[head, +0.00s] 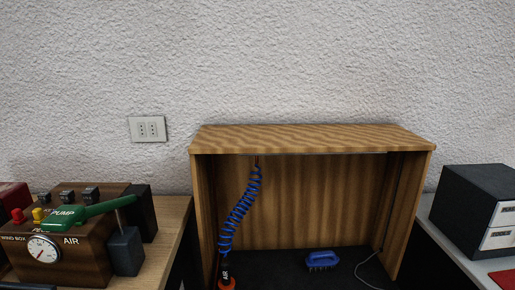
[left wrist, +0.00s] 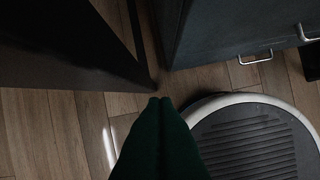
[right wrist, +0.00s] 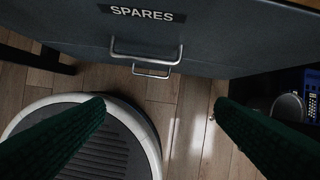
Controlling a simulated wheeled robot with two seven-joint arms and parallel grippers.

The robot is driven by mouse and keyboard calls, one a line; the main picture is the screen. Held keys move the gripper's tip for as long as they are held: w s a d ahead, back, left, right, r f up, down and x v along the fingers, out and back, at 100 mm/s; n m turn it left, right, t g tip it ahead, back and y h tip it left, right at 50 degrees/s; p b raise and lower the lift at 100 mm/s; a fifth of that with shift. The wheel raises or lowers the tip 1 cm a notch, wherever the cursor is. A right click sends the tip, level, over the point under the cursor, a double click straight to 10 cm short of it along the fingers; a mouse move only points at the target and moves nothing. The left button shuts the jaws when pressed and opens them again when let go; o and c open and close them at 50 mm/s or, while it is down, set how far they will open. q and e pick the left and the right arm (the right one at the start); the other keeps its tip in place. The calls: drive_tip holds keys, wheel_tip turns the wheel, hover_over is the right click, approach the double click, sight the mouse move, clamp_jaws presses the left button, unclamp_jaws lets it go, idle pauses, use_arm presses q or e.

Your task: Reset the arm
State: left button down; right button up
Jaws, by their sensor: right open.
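My left gripper (left wrist: 160,101) shows in the left wrist view with its two dark green fingers side by side and touching, nothing between them. It hangs above the wooden floor. My right gripper (right wrist: 159,103) shows in the right wrist view with its green fingers wide apart and empty, in front of a dark drawer front (right wrist: 225,45) labelled SPARES. Neither gripper shows in the head view.
In the head view, a wooden box with an air gauge (head: 43,248) and a green PUMP lever (head: 105,207) stands at left. An open wooden cabinet (head: 310,138) holds a coiled blue hose (head: 240,208) and a blue brush (head: 321,260). A dark drawer unit (head: 470,205) stands at right.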

use_arm(q)
drive_tip(key=s+f+g+p, duration=0.1)
drive_tip(key=s+f+p, duration=0.4)
drive_tip(key=f+p, duration=0.55)
use_arm(e)
drive_tip(key=s+f+g, duration=0.1)
drive_tip(key=s+f, duration=0.4)
drive_tip(key=f, duration=0.5)
use_arm(q)
drive_tip(key=s+a+f+p, duration=0.1)
drive_tip(key=s+p, duration=0.3)
drive_tip(key=s, duration=0.2)
drive_tip(key=s+a+f+g+p, duration=0.1)
drive_tip(key=s+a+f+p, duration=0.1)
drive_tip(key=s+p, duration=0.2)
drive_tip(key=s, duration=0.3)
drive_tip(key=shift+f, duration=0.3)
use_arm(e)
drive_tip(key=s+d+f, duration=0.1)
drive_tip(key=s+f, duration=0.1)
drive_tip(key=s, duration=0.4)
drive_tip(key=s+d+f+g, duration=0.1)
drive_tip(key=s+d+f, duration=0.1)
drive_tip(key=s, duration=0.5)
use_arm(q)
drive_tip(key=shift+s, duration=0.1)
use_arm(e)
drive_tip(key=shift+s, duration=0.1)
